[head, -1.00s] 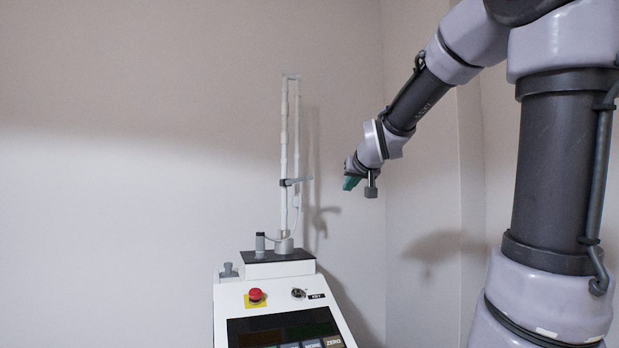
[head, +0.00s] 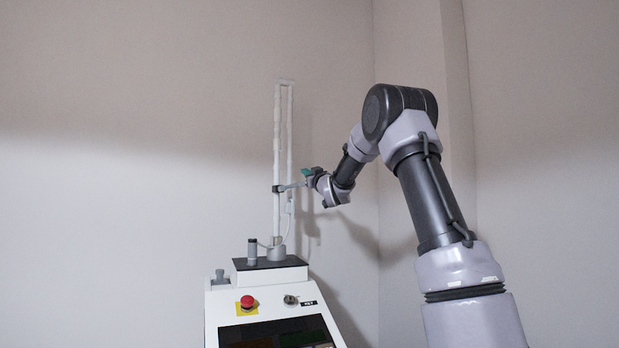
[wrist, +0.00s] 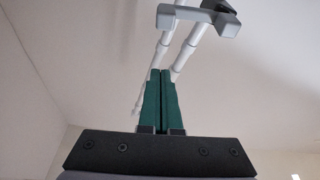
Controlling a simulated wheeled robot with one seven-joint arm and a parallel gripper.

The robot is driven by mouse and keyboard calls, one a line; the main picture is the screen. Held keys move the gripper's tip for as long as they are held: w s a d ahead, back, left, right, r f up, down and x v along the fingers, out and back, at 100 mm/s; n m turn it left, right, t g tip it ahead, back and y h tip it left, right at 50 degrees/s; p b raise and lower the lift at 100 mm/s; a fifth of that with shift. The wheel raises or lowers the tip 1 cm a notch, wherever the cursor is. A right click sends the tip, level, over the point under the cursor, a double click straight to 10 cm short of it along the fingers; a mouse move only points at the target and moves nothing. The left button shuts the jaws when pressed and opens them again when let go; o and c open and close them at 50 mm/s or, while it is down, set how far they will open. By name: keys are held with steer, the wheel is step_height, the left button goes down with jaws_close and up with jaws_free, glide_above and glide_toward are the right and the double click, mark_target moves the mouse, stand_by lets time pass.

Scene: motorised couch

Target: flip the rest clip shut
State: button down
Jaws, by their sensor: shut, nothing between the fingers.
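The rest clip (head: 290,186) is a grey bar with a dark collar on the upright pole (head: 277,140). It sticks out to the right of the pole, about level, toward my gripper. In the wrist view the clip (wrist: 198,20) is a grey piece with a short downturned end, above and beyond my fingertips. My gripper (head: 306,172) is by the clip's outer end, its green fingers shut and empty. In the wrist view the gripper (wrist: 160,72) points up toward the clip, with a small gap in the picture. Whether they touch in depth I cannot tell.
The pole stands on a white console (head: 270,302) with a red stop button (head: 248,302), a key switch (head: 290,299) and a dark display. A thin cable runs beside the pole. A wall corner lies behind my arm; the space left of the pole is clear.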

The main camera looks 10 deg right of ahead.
mark_target(304, 183)
steer(key=shift+w+f, duration=0.35)
steer(key=shift+w, duration=0.5)
steer(key=shift+w+f, duration=0.4)
steer(key=shift+w, duration=0.45)
steer(key=shift+w+f, duration=0.35)
steer(key=shift+w, duration=0.5)
steer(key=f+m+h, duration=0.1)
steer(key=m, duration=0.1)
steer(key=f+m+h, duration=0.1)
steer(key=m, duration=0.1)
steer(key=shift+d+f, duration=0.1)
steer(key=shift+d, duration=0.3)
